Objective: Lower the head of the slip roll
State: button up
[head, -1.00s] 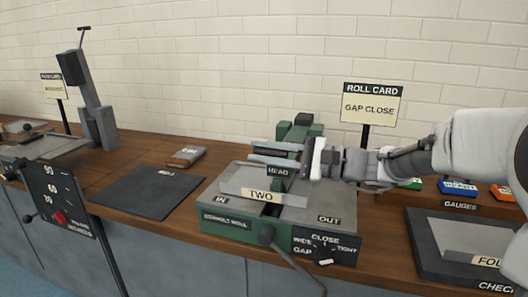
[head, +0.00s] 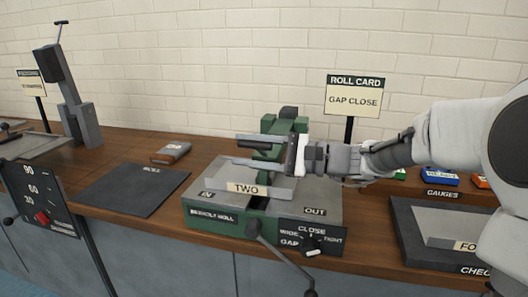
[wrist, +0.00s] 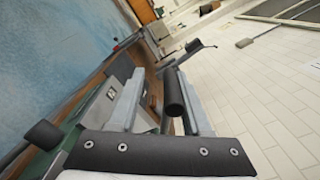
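The slip roll (head: 216,214) is a green and grey machine on the bench, with a "TWO" card on its front. Its green head (head: 288,125), with a dark block on top, stands at the back. My gripper (head: 248,152) reaches in from the right, in front of the head. Its two fingers point left, apart, and hide part of the head. In the wrist view, a dark cylinder (wrist: 174,92) lies between or just beside the spread fingers. I cannot tell whether they touch it. The "HEAD" label is not readable now.
A crank handle (head: 253,229) sticks out at the front beside the gap dial (head: 312,245). A "GAP CLOSE" roll card (head: 353,97) stands behind. A dark mat (head: 130,190) lies left, a grey check plate (head: 440,225) right. Another lever machine (head: 75,100) stands far left.

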jog(key=s+d+p, duration=0.3)
jog(key=d+p, duration=0.1)
jog(key=d, duration=1.3)
jog(key=shift+s, duration=0.15)
